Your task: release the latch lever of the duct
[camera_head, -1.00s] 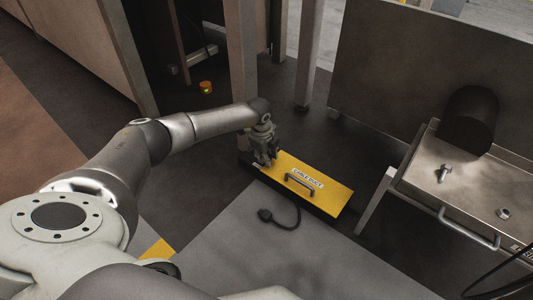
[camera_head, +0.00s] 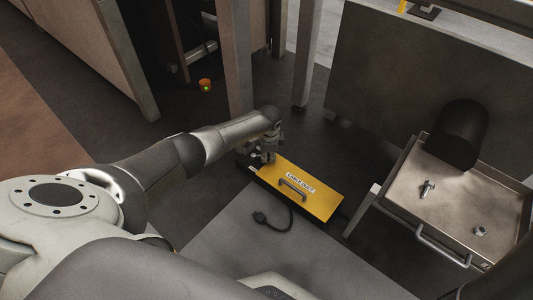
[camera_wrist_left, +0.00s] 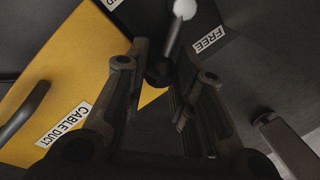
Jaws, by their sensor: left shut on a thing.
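The yellow cable duct cover (camera_head: 318,202) lies low near the floor in the head view, with a grey handle (camera_head: 292,188) and a "CABLE DUCT" label. It also fills the left of the left wrist view (camera_wrist_left: 75,75). My left gripper (camera_head: 267,157) is at the cover's far left end. In the wrist view its fingers (camera_wrist_left: 160,62) are around the base of the latch lever (camera_wrist_left: 172,38), a thin rod with a white ball knob. The lever points between a "FREE" label (camera_wrist_left: 208,39) and a cut-off label ending in "D". The fingertips' contact is partly hidden. My right gripper is out of view.
A black cable with a plug (camera_head: 275,224) lies in front of the duct. A metal tray table (camera_head: 410,190) with a bolt, a nut and a dark cylinder stands right. Posts (camera_head: 236,60) stand behind the gripper. An orange object (camera_head: 205,85) is at the back left.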

